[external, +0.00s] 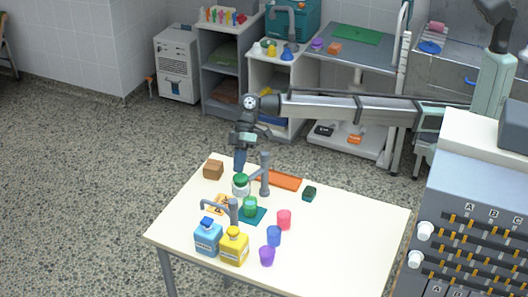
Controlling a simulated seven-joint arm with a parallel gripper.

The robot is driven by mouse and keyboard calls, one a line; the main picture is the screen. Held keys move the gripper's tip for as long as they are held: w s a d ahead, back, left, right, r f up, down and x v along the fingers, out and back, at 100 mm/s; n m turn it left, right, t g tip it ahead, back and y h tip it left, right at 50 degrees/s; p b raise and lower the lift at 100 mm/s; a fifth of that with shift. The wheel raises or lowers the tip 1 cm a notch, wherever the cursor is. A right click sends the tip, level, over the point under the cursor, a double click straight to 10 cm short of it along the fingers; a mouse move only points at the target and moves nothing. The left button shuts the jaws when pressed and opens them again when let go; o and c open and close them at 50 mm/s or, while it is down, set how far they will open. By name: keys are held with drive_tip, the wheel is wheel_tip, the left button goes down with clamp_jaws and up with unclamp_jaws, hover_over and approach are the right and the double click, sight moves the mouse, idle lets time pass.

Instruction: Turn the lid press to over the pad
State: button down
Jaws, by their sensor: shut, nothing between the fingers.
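My gripper (239,162) is shut and empty, pointing down just above or behind a white jar with a green lid (241,184); I cannot tell whether it touches. A grey upright post with a short arm (265,172) stands right of the jar. A second grey post with a bent arm (234,210) stands nearer the front, its arm reaching left. I cannot tell which of the two is the lid press. A teal pad (260,216) lies between them, with a green container (250,206) on it.
A blue bottle (208,238) and a yellow bottle (234,247) stand at the front. Pink (284,219), blue (274,236) and purple (267,256) cups stand right of them. A brown box (213,170) and an orange tray (281,180) lie behind. The table's right side is clear.

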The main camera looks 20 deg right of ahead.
drive_tip(key=shift+s+d+n+g+h, duration=0.2)
drive_tip(key=shift+s+n, duration=0.2)
drive_tip(key=shift+s, duration=0.25)
drive_tip(key=shift+s+d+n+g+h, duration=0.1)
drive_tip(key=shift+s+n+h, duration=0.1)
drive_tip(key=shift+s+n, duration=0.35)
drive_tip(key=shift+s, duration=0.2)
drive_tip(key=w+d+r, duration=0.1)
drive_tip(key=w+r, duration=0.6)
drive_tip(key=w, duration=0.2)
drive_tip(key=shift+w+r, duration=0.2)
drive_tip(key=shift+w, duration=0.1)
drive_tip(key=shift+m, duration=0.35)
